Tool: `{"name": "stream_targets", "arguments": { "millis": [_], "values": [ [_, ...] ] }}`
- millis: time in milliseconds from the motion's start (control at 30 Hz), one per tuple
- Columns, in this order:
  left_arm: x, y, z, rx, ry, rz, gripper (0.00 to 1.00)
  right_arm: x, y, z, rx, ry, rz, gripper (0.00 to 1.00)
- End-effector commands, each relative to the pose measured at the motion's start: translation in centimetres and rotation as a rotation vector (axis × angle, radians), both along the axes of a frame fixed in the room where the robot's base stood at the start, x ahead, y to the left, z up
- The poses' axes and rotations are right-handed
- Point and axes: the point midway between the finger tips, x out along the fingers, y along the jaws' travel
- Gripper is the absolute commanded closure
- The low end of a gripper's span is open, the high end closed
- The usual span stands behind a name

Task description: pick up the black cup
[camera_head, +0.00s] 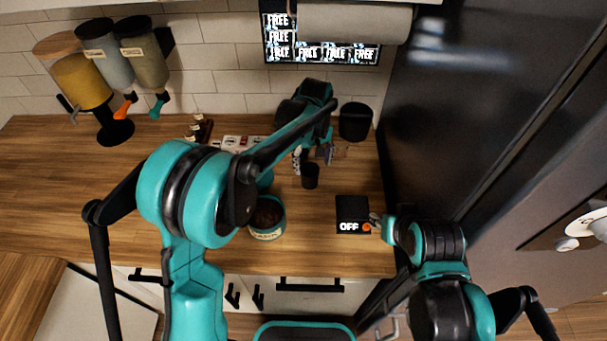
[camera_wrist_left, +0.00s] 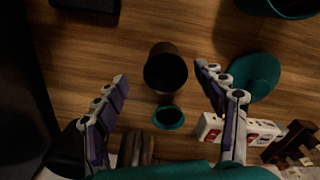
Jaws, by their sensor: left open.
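The black cup (camera_head: 310,177) stands upright on the wooden counter near the middle of the head view. My left gripper (camera_head: 312,156) is open just behind and above it. In the left wrist view, the cup (camera_wrist_left: 165,72) shows with its dark open mouth, between and beyond the two spread fingertips of the left gripper (camera_wrist_left: 162,78); no finger visibly grips it. My right arm (camera_head: 435,240) is at the lower right. What seems to be its gripper (camera_head: 378,222) is small and partly hidden beside the black OFF box, and its jaw state is unclear.
A teal can (camera_head: 267,234) stands left of the cup and the OFF box (camera_head: 352,212) to its right front. A larger black container (camera_head: 356,122) stands at the back. A small teal-rimmed round item (camera_wrist_left: 168,117) and a white strip (camera_wrist_left: 245,132) lie near the fingers. The fridge bounds the right.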

Motion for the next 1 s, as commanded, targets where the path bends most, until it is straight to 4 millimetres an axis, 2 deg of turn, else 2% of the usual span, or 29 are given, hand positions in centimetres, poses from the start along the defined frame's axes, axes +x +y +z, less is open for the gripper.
{"name": "stream_targets", "arguments": {
  "millis": [367, 600, 867, 1000],
  "values": [
    [0.2, 0.4, -3.9, 0.000, 0.001, 0.000, 0.29, 0.0, 0.0, -1.2, 0.000, 0.000, 0.000, 0.60],
    [0.5, 0.9, -7.4, 0.000, 0.000, 0.000, 0.29, 0.0, 0.0, -2.4, 0.000, 0.000, 0.000, 0.60],
    [0.4, 0.9, -7.7, 0.000, 0.000, 0.000, 0.29, 0.0, 0.0, -2.4, 0.000, 0.000, 0.000, 0.60],
    [0.4, 0.9, -7.7, 0.000, 0.000, 0.000, 0.66, 0.0, 0.0, -2.4, 0.000, 0.000, 0.000, 0.60]
  ]
}}
